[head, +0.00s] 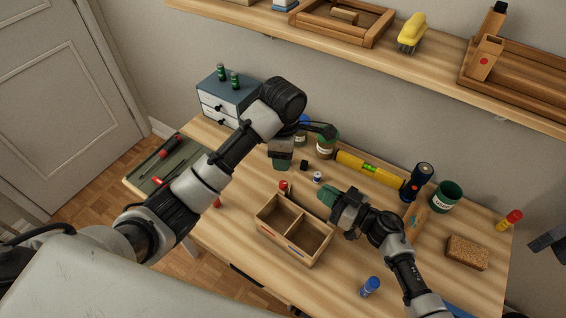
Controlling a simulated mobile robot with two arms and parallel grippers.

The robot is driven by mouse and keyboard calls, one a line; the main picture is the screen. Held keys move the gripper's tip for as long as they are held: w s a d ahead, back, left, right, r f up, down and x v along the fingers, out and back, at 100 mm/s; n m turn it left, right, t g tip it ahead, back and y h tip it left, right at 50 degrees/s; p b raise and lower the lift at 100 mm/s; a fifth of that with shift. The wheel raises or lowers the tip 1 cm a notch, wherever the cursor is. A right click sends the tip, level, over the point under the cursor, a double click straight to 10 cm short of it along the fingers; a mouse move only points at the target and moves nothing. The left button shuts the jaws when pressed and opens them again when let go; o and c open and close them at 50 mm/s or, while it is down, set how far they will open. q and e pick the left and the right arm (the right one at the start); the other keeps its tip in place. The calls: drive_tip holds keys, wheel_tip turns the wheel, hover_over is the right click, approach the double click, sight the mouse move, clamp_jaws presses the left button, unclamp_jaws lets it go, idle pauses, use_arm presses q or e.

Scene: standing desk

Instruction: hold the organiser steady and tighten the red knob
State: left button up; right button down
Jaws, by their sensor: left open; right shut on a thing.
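The organiser (296,250) is an open wooden box with two compartments, standing on the desk. A small red part (283,186), which looks like the red knob, shows at its far left corner. My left gripper (283,164) is open above and just beyond this red part, apart from it as far as I can see. My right gripper (325,196) is at the organiser's far right side, shut, it seems on its far wall. The hand hides the exact contact.
Behind the grippers are jars, a yellow level (369,169), a flashlight (416,182) and a green tin (446,195). A blue-capped bottle (370,286) and a sponge (467,252) are on the right. A tool tray (172,165) and drawer unit (229,97) are left. Desk left of the organiser is mostly clear.

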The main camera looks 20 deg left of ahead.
sight(283, 184)
use_arm(q)
drive_tip(key=shift+r, duration=0.25)
wheel_tip(283, 184, down, 12)
drive_tip(key=m, duration=2.9)
drive_tip(key=shift+m, duration=0.3)
drive_tip(key=shift+c, duration=0.5)
